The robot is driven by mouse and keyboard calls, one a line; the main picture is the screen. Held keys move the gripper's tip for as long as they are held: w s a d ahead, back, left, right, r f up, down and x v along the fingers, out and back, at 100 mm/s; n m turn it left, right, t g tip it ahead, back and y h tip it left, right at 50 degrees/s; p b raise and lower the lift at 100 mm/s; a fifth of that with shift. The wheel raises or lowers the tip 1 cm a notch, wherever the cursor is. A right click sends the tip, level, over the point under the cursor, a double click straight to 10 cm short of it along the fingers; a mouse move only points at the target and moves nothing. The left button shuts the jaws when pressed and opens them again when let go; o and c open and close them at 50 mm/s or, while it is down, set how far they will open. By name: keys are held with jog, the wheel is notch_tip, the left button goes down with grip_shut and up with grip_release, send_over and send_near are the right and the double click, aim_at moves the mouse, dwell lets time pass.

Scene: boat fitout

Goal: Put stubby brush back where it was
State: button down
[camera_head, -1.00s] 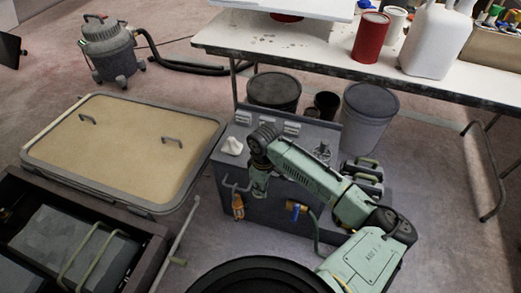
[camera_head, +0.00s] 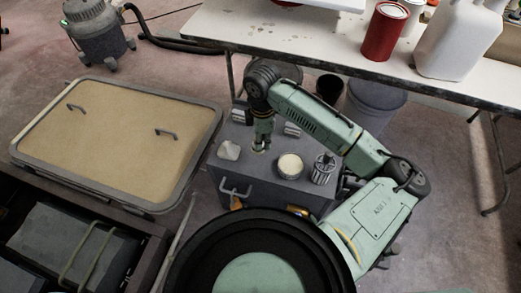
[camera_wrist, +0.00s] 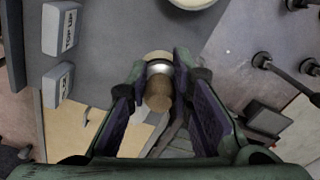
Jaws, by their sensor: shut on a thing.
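My gripper (camera_head: 262,142) is over the top of the grey cabinet (camera_head: 262,180), between a white lump and a round tin. In the wrist view my gripper (camera_wrist: 160,95) is shut around the stubby brush (camera_wrist: 158,98). The brush shows a round wooden handle end, a shiny metal band and a pale far end. It points away from the wrist camera toward the cabinet top. In the head view the fingers mostly hide the brush. I cannot tell whether it touches the top.
On the cabinet top are the white lump (camera_head: 228,150), cream-lidded tin (camera_head: 290,166), metal-ribbed holder (camera_head: 323,169) and small boxes (camera_head: 292,129). A white table (camera_head: 325,55) stands behind. A tan-lidded case (camera_head: 115,140) lies left. An orange item (camera_head: 236,203) shows at the cabinet front.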

jog(key=shift+s+f+p, duration=0.1)
jog(key=shift+f+p, duration=0.3)
jog(key=shift+f, duration=3.6)
jog(key=c, duration=1.4)
grip_release()
jog(key=shift+c, duration=0.2)
